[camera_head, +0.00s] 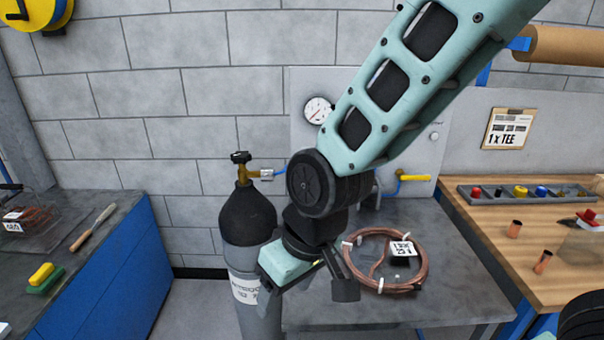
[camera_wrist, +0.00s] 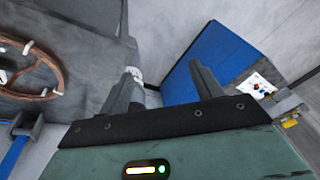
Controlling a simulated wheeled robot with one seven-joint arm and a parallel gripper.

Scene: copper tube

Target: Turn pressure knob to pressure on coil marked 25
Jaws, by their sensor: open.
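My gripper (camera_head: 318,280) is open and empty, beside the front left edge of the grey table. Its two fingers also show in the wrist view (camera_wrist: 165,80), spread apart with nothing held between them. The copper coil (camera_head: 424,262) lies on the table to the right of my gripper, with a white tag (camera_head: 402,249) whose print is too small to read surely. The coil also shows at the left of the wrist view (camera_wrist: 58,72). I cannot make out the pressure knob; my arm covers part of the panel.
A gas cylinder (camera_head: 248,217) with a brass valve (camera_head: 249,172) stands left of the table, close to my gripper. A yellow-handled valve (camera_head: 413,178) is behind the table. A blue cabinet (camera_head: 118,275) is at left; a wooden bench (camera_head: 492,233) with parts is at right.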

